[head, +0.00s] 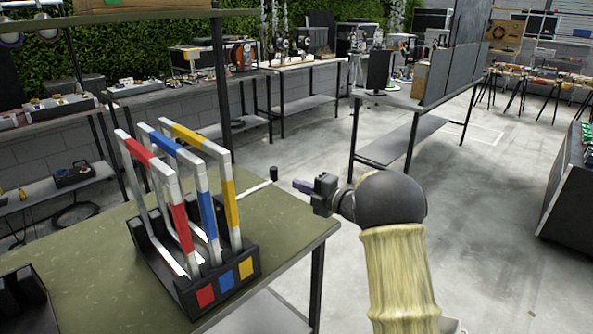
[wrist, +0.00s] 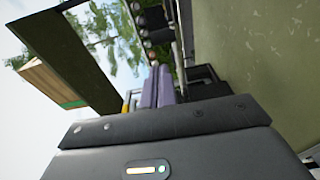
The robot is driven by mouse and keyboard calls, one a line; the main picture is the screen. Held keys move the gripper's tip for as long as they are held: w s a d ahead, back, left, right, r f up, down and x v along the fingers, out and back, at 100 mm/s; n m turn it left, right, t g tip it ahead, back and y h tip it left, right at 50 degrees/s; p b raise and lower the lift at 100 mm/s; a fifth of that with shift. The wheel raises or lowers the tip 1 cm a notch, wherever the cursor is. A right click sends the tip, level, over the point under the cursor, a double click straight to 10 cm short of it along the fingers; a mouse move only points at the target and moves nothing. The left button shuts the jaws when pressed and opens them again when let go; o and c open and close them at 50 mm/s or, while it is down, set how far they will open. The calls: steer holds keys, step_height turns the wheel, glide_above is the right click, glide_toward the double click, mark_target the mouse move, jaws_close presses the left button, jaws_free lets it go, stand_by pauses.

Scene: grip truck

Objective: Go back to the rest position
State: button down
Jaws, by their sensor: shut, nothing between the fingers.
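My gripper (head: 304,187) is in the middle of the head view, just off the right edge of the green-topped table (head: 95,245). Its fingers point left toward the table, apart from the frames. In the wrist view my gripper's two purple-grey fingers (wrist: 157,86) lie close together with nothing between them. My arm, in a tan sleeve, comes up from the bottom right. On the table, a black rack (head: 187,300) holds three upright white frames with a red band (head: 179,222), a blue band (head: 208,214) and a yellow band (head: 231,204).
Red, blue and yellow squares mark the rack's front. Another black holder (head: 22,300) is cut off at the lower left. A dark post stands behind the frames. Workbenches with equipment line the back. A grey bench (head: 412,104) stands beyond my arm. The concrete floor (head: 490,220) to the right is clear.

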steer(key=s+d+f+m+h, duration=0.3)
steer(key=s+d+m+h, duration=0.75)
steer(key=m, duration=0.65)
steer(key=s+f+m+g+h, duration=0.1)
steer(key=s+f+m+g, duration=0.25)
steer(key=s, duration=0.55)
steer(key=s+f+m+g+h, duration=0.15)
steer(key=s+m, duration=0.25)
steer(key=s, duration=0.5)
steer(key=s+f+m+g+h, duration=0.1)
steer(key=s+f+m+g, duration=0.3)
steer(key=s, duration=0.4)
steer(key=w+p+v, duration=0.1)
steer(key=p+v, duration=0.7)
steer(key=w+p+v, duration=0.2)
steer(key=p+v, duration=0.7)
steer(key=shift+d+r, duration=0.25)
steer(key=shift+r, duration=0.2)
